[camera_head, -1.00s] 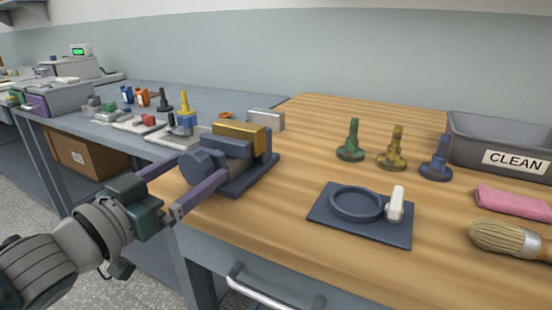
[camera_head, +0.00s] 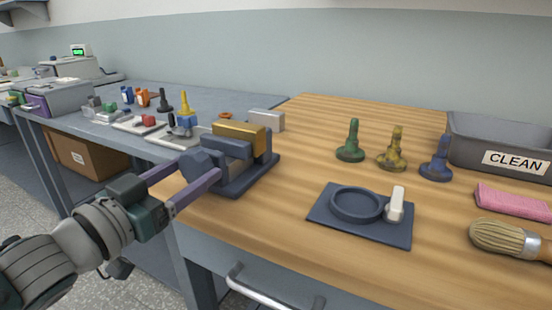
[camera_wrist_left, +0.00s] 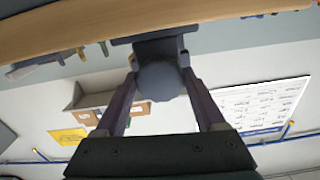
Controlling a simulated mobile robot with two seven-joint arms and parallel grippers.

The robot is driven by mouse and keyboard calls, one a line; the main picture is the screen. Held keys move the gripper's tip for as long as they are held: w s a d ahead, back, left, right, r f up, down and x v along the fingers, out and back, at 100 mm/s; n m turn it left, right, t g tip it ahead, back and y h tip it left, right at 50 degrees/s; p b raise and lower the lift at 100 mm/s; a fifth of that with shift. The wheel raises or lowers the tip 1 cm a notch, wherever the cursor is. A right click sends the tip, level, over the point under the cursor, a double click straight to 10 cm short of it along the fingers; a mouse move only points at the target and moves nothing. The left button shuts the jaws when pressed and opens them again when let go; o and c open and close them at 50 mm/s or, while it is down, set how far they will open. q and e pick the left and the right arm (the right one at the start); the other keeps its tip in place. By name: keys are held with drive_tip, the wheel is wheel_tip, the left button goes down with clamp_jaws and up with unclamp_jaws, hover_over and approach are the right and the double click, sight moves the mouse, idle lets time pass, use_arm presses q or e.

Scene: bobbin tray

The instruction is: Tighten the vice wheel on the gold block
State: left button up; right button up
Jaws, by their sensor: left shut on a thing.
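The gold block (camera_head: 240,132) sits between the jaws of the dark blue vice (camera_head: 252,175) at the left side of the wooden bench. The faceted vice wheel (camera_head: 199,161) is on the vice's near left end. My left gripper (camera_head: 198,172) is shut on the wheel, with one finger on either side of it. In the left wrist view, the wheel (camera_wrist_left: 160,82) sits between the two purple-grey fingers (camera_wrist_left: 160,95). The gold block is hidden in that view. My right gripper is not in view.
A dark fixture plate (camera_head: 330,225) with a ring and white peg lies right of the vice. Green, yellow and blue bobbin-like pieces (camera_head: 397,155) stand behind it.

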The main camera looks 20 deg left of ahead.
use_arm(q)
drive_tip(key=shift+m, duration=2.8)
drive_tip(key=o, duration=1.3)
drive_tip(key=shift+o, duration=0.2)
drive_tip(key=s, duration=1)
drive_tip(key=shift+a+p, duration=0.45)
